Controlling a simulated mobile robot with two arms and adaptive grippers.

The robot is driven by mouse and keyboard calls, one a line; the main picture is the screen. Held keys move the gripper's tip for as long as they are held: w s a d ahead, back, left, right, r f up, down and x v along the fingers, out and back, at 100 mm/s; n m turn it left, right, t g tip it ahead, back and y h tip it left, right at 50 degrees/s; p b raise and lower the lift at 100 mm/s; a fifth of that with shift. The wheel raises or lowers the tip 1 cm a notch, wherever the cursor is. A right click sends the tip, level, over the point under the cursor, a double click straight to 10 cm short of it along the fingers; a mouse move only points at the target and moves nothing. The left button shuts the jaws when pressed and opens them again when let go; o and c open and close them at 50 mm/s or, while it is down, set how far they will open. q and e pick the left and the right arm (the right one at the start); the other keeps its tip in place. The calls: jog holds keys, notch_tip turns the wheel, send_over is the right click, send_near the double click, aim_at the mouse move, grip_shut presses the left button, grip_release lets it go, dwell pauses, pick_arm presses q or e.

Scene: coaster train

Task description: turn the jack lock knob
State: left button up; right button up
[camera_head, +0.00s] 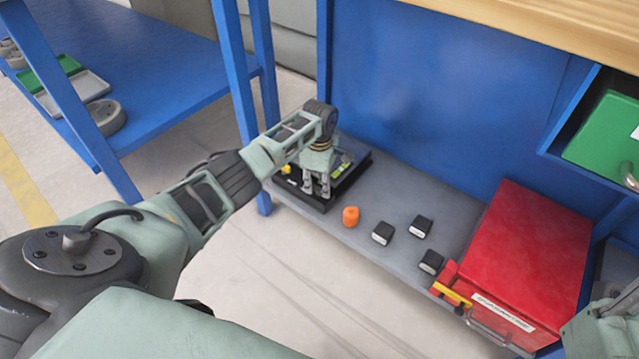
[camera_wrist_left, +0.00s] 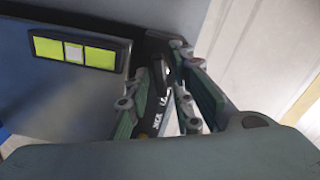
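My left gripper (camera_head: 316,190) points down over a black device (camera_head: 345,186) on the grey lower shelf. In the left wrist view the gripper (camera_wrist_left: 158,100) has its fingers apart, and I see no clear grip on anything. Between the fingers is a narrow dark part with white lettering that seems to read "JACK L…" (camera_wrist_left: 158,122). The knob itself is hard to make out there, mostly hidden by the fingers. The device also carries a yellow-green panel (camera_wrist_left: 74,52), beside the gripper in that view. Only a piece of my right arm shows at the lower right edge of the head view.
An orange cylinder (camera_head: 350,216) and several small black blocks (camera_head: 383,233) sit on the shelf right of the device. A blue table leg (camera_head: 240,80) rises left of the device.

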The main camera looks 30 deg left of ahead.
pick_arm(q)
grip_shut()
